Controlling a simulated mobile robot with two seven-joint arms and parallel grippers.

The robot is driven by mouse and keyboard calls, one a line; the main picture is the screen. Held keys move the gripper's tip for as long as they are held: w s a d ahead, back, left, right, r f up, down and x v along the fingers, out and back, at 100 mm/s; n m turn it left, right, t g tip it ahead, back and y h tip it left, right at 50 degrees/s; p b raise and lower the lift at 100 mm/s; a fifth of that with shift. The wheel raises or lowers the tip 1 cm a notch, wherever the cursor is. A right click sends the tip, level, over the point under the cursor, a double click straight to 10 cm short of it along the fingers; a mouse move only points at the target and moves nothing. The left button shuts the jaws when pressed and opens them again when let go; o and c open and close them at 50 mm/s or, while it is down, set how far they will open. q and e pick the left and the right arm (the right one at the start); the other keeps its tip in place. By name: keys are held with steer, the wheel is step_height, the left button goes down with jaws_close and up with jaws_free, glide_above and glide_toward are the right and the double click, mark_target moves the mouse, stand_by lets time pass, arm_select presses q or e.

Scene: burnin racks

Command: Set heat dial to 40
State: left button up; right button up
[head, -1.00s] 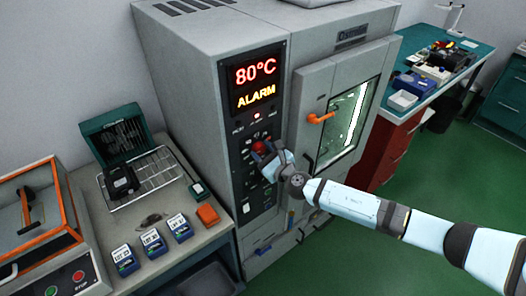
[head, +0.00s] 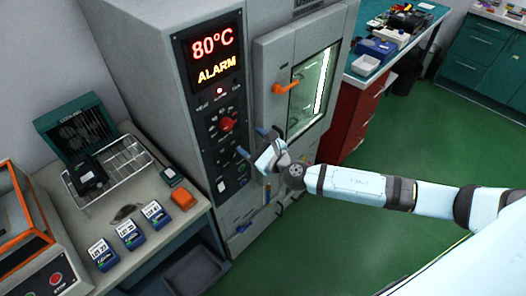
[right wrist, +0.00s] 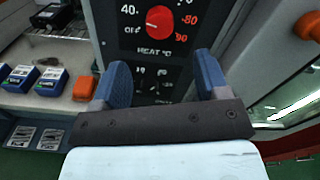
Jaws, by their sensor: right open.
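The red heat dial (head: 227,124) sits on the black control panel of the grey oven (head: 152,70). In the right wrist view the dial (right wrist: 159,19) is at the top, with 40 and OFF to its left and 80 and 90 to its right. A short white mark on the dial points left, roughly between 40 and OFF. The display (head: 213,55) reads 80°C and ALARM. My right gripper (head: 252,142) is open and empty, apart from the dial, below and to its right. Its blue fingers (right wrist: 162,68) show below the dial in the wrist view. My left gripper is out of view.
An orange door handle (head: 286,87) sticks out right of the panel. The left bench holds a wire rack (head: 125,160), several blue lot boxes (head: 130,233) and an orange block (head: 183,199). Green floor (head: 420,140) is clear at the right.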

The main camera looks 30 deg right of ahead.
steer(key=v, duration=0.4)
steer(key=shift+s+d+b, duration=0.1)
steer(key=shift+s+b, duration=0.2)
steer(key=shift+b, duration=0.05)
steer(key=s+a+f+n+g+h, duration=0.1)
steer(key=s+a+f+n+g, duration=0.1)
steer(key=s+f+n, duration=0.6)
steer(key=s+a+f+n+g+h, duration=0.2)
steer(key=s+f+n, duration=0.7)
steer(key=n, duration=1.3)
steer(key=s+g, duration=0.2)
steer(key=s, duration=0.3)
steer(key=shift+n, duration=0.4)
steer(key=shift+w+f, duration=0.1)
steer(key=shift+f, duration=0.05)
